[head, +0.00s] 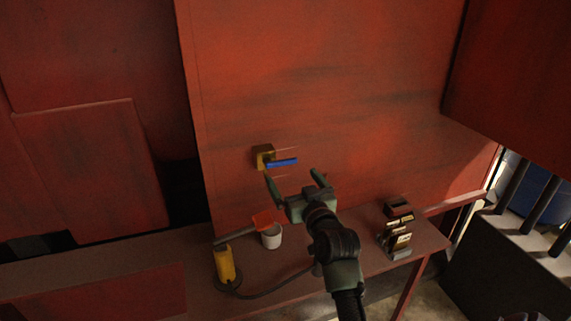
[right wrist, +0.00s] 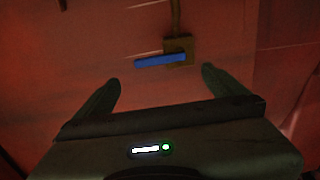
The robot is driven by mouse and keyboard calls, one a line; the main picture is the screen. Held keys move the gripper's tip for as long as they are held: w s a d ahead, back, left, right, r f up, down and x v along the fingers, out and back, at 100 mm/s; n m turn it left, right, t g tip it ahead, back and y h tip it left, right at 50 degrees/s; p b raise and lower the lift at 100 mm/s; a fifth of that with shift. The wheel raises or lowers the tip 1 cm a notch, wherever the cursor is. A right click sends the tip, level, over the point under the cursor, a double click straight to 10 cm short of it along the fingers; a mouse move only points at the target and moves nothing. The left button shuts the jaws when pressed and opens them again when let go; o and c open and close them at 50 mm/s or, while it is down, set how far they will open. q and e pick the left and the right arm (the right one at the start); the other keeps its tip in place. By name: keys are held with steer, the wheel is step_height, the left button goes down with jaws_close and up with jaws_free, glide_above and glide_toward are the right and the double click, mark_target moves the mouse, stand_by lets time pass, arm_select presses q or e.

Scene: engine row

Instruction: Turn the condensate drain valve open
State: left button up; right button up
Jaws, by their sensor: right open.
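The drain valve is a brass-coloured body (head: 263,156) on the red panel, with a blue lever (head: 282,162) that points right and lies roughly level in the head view. In the right wrist view the valve body (right wrist: 178,51) is ahead of the fingers, and the blue lever (right wrist: 160,61) reaches out to the left of it. My right gripper (head: 296,181) is open and empty, just below and in front of the lever, with a gap between them. In the right wrist view its fingers (right wrist: 157,88) are spread wide. My left gripper is not in view.
Below the panel is a brown bench (head: 190,270). On it stand a yellow cylinder tool (head: 226,264) with a dark cable, a white cup (head: 271,237) with an orange-red piece beside it, and a dark stacked device (head: 398,228). The panel around the valve is clear.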

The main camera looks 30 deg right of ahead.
mark_target(283, 162)
steer(key=p+x, duration=0.2)
steer(key=x, duration=0.5)
steer(key=shift+w+r, duration=0.1)
steer(key=shift+w, duration=0.3)
